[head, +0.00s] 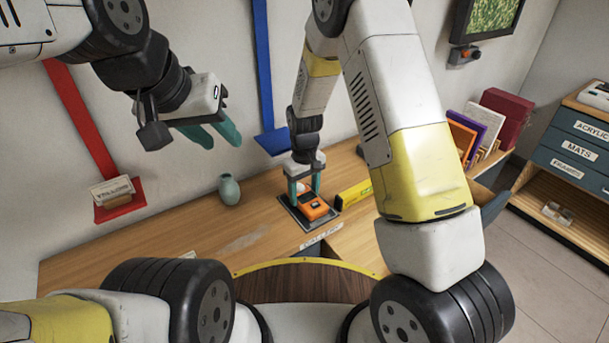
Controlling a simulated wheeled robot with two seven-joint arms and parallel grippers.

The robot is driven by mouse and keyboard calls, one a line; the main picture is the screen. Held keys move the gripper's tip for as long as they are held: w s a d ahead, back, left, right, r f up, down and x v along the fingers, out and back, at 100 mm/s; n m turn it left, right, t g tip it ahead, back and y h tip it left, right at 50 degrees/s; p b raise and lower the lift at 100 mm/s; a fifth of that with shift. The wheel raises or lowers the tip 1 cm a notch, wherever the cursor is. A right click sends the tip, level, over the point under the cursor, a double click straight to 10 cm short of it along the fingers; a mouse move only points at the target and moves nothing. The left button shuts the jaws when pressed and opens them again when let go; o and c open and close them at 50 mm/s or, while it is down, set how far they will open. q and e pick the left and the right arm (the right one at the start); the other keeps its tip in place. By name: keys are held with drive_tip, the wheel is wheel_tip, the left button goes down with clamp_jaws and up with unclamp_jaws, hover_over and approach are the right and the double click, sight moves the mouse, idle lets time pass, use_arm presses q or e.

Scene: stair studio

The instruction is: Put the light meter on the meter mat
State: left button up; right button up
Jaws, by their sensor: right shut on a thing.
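The light meter (313,208) is a small orange block with a dark face. It is at or just above the dark, grey-edged meter mat (293,213) on the wooden bench; I cannot tell whether it touches the mat. My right gripper (304,192) points down, with its teal fingers shut on the light meter. The fingers hide part of the meter's back. My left gripper (218,138) is raised in the air at the upper left, well away from the mat. Its teal fingers are apart with nothing between them.
A pale green vase (229,189) stands left of the mat. A yellow level (354,193) lies just right of it. A label reading "GALLERY" (321,236) is on the bench's front edge. Colored panels (483,130) stand in a rack at the right. Bench left of the vase is mostly clear.

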drive_tip(key=shift+f, duration=0.2)
drive_tip(key=shift+f, duration=0.1)
drive_tip(key=o, duration=1.5)
wheel_tip(320, 180, up, 11)
wheel_tip(320, 180, up, 16)
drive_tip(key=m+t+y, duration=0.2)
drive_tip(key=m, duration=0.1)
hover_over(304, 194)
drive_tip(key=s+d, duration=0.7)
drive_tip(key=d, duration=0.1)
drive_tip(key=shift+s+d+r+m+t, duration=0.65)
drive_tip(key=shift+s+d+r, duration=0.4)
drive_tip(key=shift+s, duration=1.35)
drive_tip(key=shift+s+d+r+m+t, duration=0.4)
drive_tip(key=shift+s+d+r+t, duration=0.5)
drive_tip(key=shift+s, duration=1.5)
drive_tip(key=shift+s+d+r+m+t, duration=0.55)
drive_tip(key=shift+s+d+r, duration=0.65)
drive_tip(key=shift+s, duration=1.2)
